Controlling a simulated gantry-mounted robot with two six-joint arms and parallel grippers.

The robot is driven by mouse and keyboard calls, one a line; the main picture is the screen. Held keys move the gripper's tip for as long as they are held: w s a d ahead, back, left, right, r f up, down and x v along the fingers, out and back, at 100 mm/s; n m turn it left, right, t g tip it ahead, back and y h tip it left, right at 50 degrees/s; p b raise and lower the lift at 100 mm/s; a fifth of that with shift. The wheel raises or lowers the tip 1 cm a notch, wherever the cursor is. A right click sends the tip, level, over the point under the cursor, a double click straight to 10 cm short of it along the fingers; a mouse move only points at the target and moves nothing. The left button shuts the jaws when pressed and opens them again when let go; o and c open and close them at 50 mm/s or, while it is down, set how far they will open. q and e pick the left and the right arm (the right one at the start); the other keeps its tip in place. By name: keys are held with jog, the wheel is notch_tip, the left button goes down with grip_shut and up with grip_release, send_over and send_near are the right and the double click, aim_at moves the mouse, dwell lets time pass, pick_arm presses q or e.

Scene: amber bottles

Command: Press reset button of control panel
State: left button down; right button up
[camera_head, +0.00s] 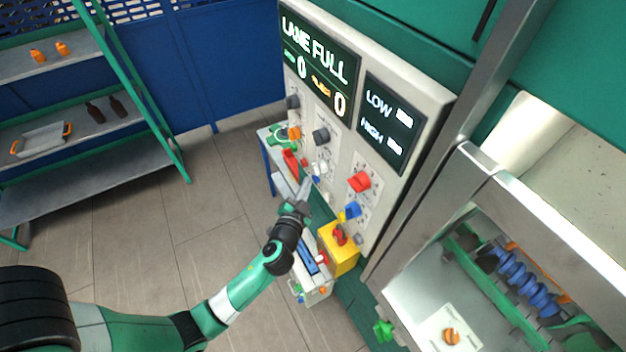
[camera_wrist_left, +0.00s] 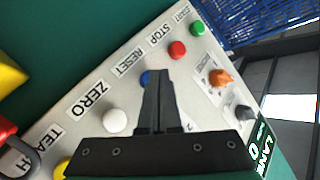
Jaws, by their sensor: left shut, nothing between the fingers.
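The control panel (camera_head: 382,190) is a light grey board with displays and several buttons and knobs. In the left wrist view, a row of labelled buttons shows: green START (camera_wrist_left: 197,28), red STOP (camera_wrist_left: 177,50), blue RESET (camera_wrist_left: 146,77) and white ZERO (camera_wrist_left: 115,120). My left gripper (camera_head: 304,183) is shut and empty, with its tips close to the panel's lower part. In the left wrist view, its fingers (camera_wrist_left: 160,75) partly cover the blue button; I cannot tell whether they touch it. My right gripper is not in view.
A yellow box with a red knob (camera_head: 339,236) juts from the panel, right of my gripper. An orange knob (camera_wrist_left: 220,77) and a grey knob (camera_wrist_left: 244,112) sit near the buttons. A shelf rack (camera_head: 90,125) stands at left. The floor between is clear.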

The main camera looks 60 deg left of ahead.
pick_arm(q)
jog(key=shift+w, duration=0.2)
jog(key=shift+s, duration=0.1)
dwell(0.4)
jog(key=shift+s, duration=0.8)
jog(key=s, duration=0.5)
jog(key=shift+p, duration=0.3)
dwell(0.5)
